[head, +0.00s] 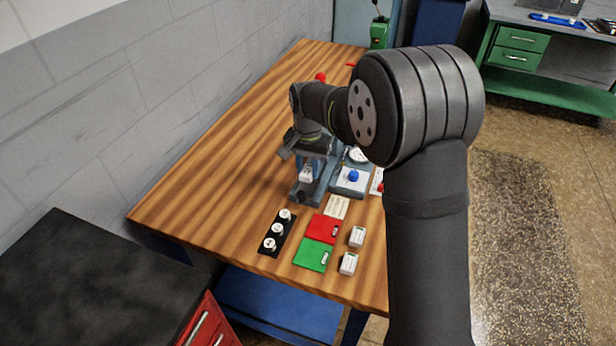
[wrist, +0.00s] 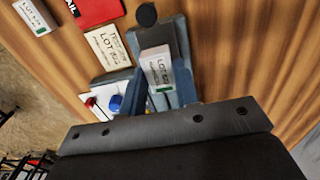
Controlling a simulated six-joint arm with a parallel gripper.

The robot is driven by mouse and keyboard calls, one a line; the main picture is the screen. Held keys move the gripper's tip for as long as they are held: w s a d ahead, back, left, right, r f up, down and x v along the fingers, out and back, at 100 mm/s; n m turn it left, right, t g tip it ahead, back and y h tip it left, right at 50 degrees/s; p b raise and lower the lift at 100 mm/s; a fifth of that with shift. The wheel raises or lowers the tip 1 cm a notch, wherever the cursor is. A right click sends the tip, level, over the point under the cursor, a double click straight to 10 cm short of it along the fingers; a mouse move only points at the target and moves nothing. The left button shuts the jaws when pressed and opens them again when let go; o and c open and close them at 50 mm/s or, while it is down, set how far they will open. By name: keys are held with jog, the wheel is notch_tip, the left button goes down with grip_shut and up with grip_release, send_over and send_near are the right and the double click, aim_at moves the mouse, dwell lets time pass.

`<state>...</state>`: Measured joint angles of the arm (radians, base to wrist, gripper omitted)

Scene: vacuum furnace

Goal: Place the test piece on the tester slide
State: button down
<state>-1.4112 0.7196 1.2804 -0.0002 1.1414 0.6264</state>
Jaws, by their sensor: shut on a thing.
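The test piece (wrist: 158,70) is a small white block with a printed lot label and a green mark. My gripper (wrist: 161,90) is shut on it, with a blue finger on each side. In the head view the test piece (head: 306,175) shows below my gripper (head: 306,166), over the tester. The tester slide (wrist: 178,38) is a grey-blue strip with a dark round knob at its end, directly beneath or behind the piece. It also shows in the head view (head: 311,190). I cannot tell whether the piece touches the slide.
A box with a blue button (head: 352,176) stands right of the slide. A lot card (head: 337,207), a red mat (head: 322,228), a green mat (head: 312,256), white blocks (head: 348,263) and a black tray (head: 268,252) of round pieces lie nearer. The table's left side is clear.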

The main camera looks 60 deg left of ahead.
aim_at(308, 171)
jog(key=shift+f, duration=1.85)
jog(key=shift+f, duration=0.1)
jog(key=c, duration=1.1)
grip_release()
notch_tip(308, 171, up, 12)
jog(key=shift+r, duration=0.15)
jog(key=shift+f, duration=4.2)
